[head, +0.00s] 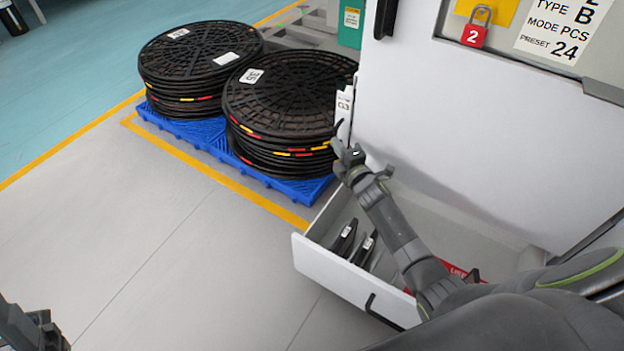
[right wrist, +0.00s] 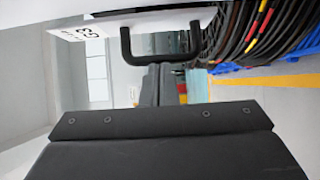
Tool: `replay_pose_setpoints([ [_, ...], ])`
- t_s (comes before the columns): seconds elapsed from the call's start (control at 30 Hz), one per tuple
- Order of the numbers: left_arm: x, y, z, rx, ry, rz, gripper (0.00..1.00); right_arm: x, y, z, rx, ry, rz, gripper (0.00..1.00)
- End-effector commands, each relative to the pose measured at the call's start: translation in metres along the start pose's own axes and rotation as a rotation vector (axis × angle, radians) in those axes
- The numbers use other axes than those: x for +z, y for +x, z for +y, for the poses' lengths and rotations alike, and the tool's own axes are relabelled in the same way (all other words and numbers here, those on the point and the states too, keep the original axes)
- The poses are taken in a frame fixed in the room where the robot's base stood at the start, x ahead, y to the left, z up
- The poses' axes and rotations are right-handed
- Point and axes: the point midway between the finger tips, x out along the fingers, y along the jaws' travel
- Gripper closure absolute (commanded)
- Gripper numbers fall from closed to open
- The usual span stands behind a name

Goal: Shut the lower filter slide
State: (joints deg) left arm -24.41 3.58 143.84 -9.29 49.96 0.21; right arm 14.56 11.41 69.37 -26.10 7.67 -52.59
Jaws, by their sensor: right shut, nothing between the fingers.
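A narrow white slide front (head: 342,127) with a label ending in 3 sticks out at the left side of the white machine (head: 450,120) in the head view. In the right wrist view a white panel (right wrist: 140,22) with a similar label and a black bar handle (right wrist: 160,58) fills the top. I cannot tell for sure that this is the lower filter slide. My right gripper (head: 342,148) is shut and empty, close below the slide front; contact cannot be told. My left gripper (head: 32,328) shows only partly at the lower left corner, its jaws unclear.
An open white drawer (head: 345,278) with black items inside lies under my right arm. Two stacks of black reels (head: 195,60) (head: 285,100) stand on blue pallets (head: 215,140) beside the machine. A red padlock (head: 474,35) hangs above. Grey floor at left is clear.

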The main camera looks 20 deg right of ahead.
Motion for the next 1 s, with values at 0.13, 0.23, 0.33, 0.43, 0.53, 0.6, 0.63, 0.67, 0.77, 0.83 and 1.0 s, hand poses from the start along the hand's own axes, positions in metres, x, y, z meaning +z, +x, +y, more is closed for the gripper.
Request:
replay_pose_setpoints([
  [0.13, 0.0, -0.005, 0.0, -0.011, -0.007, 0.006, 0.39, 0.018, 0.013, 0.0, 0.001, -0.002, 0.0, 1.0],
  [0.23, 0.0, -0.006, 0.0, -0.016, -0.01, 0.009, 0.39, 0.027, 0.019, 0.0, 0.001, -0.001, 0.0, 1.0],
  [0.33, 0.0, -0.008, -0.001, -0.02, -0.013, 0.011, 0.39, 0.033, 0.023, 0.0, 0.002, -0.001, 0.001, 1.0],
  [0.43, 0.0, -0.008, -0.001, -0.023, -0.015, 0.012, 0.39, 0.038, 0.026, 0.0, 0.001, 0.0, 0.001, 1.0],
  [0.53, 0.0, -0.009, -0.001, -0.025, -0.016, 0.012, 0.39, 0.04, 0.028, 0.001, 0.002, 0.0, 0.001, 1.0],
  [0.6, 0.0, -0.009, -0.001, -0.026, -0.016, 0.012, 0.39, 0.041, 0.029, 0.001, 0.002, 0.0, 0.001, 1.0],
  [0.63, 0.0, -0.009, -0.001, -0.026, -0.017, 0.012, 0.39, 0.041, 0.029, 0.001, 0.002, 0.0, 0.001, 1.0],
  [0.67, 0.0, -0.009, -0.001, -0.026, -0.017, 0.012, 0.39, 0.041, 0.029, 0.001, 0.002, 0.001, 0.001, 1.0],
  [0.77, 0.0, -0.009, -0.001, -0.027, -0.017, 0.013, 0.39, 0.041, 0.029, 0.001, 0.002, 0.001, 0.001, 1.0],
  [0.83, 0.0, -0.009, -0.001, -0.027, -0.017, 0.013, 0.39, 0.041, 0.029, 0.001, 0.002, 0.001, 0.001, 1.0],
  [1.0, 0.0, -0.009, -0.001, -0.026, -0.016, 0.014, 0.39, 0.041, 0.029, 0.001, 0.002, 0.001, 0.002, 1.0],
])
